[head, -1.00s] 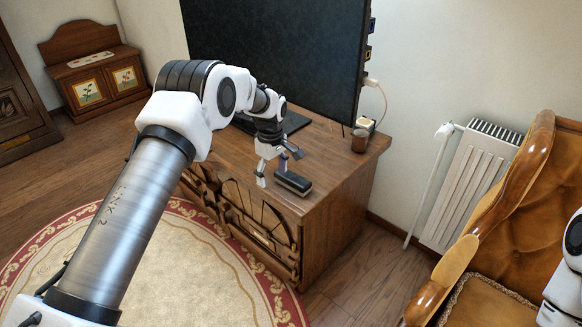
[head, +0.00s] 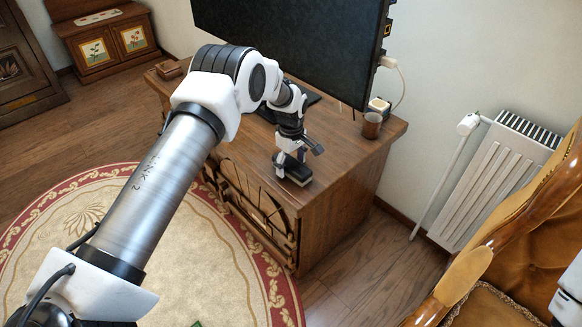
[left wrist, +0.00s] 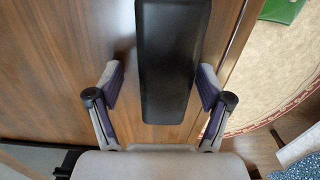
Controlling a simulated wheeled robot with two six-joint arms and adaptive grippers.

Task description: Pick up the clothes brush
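The clothes brush (head: 296,172), with a smooth black back, lies on the wooden cabinet (head: 345,160) near its front edge. My left gripper (head: 299,154) is just above the brush and points down. In the left wrist view, the brush (left wrist: 172,50) runs lengthwise between the two spread fingers of this gripper (left wrist: 160,84), with a gap on each side. The brush's underside is hidden. My right gripper is not in view; only a white piece of my right arm shows at the right edge of the head view.
A large black screen (head: 290,40) stands behind my left arm. A brown cup (head: 372,125) and a small pale device (head: 379,106) are at the cabinet's back right. A wooden armchair (head: 500,260) and a radiator (head: 500,180) are to the right. A green thing (left wrist: 282,10) lies on the rug.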

